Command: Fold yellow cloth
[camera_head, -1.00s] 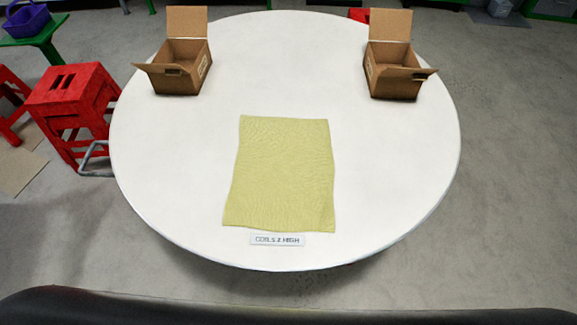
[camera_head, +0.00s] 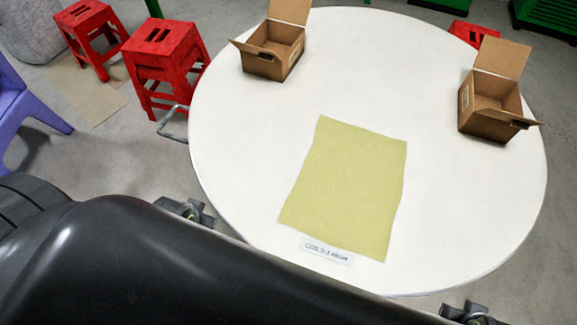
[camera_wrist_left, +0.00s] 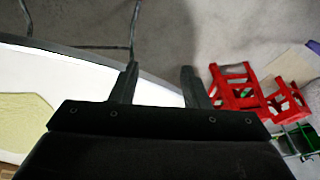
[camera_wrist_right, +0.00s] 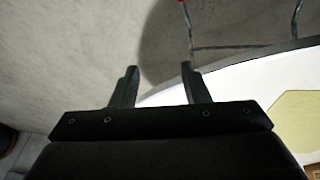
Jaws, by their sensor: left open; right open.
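The yellow cloth (camera_head: 345,188) lies flat and spread out on the white round table (camera_head: 240,150), near its front edge. A corner of the cloth shows in the left wrist view (camera_wrist_left: 22,120) and in the right wrist view (camera_wrist_right: 300,118). My left gripper (camera_wrist_left: 160,75) is open and empty beside the table's edge, apart from the cloth. My right gripper (camera_wrist_right: 160,80) is open and empty, also near the table's edge and apart from the cloth. In the head view only small parts of the grippers show at the table's front.
Two open cardboard boxes stand at the back of the table, one left (camera_head: 272,52) and one right (camera_head: 492,100). A small label (camera_head: 327,252) lies just in front of the cloth. Red stools (camera_head: 165,65) stand on the floor at the left. The table around the cloth is clear.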

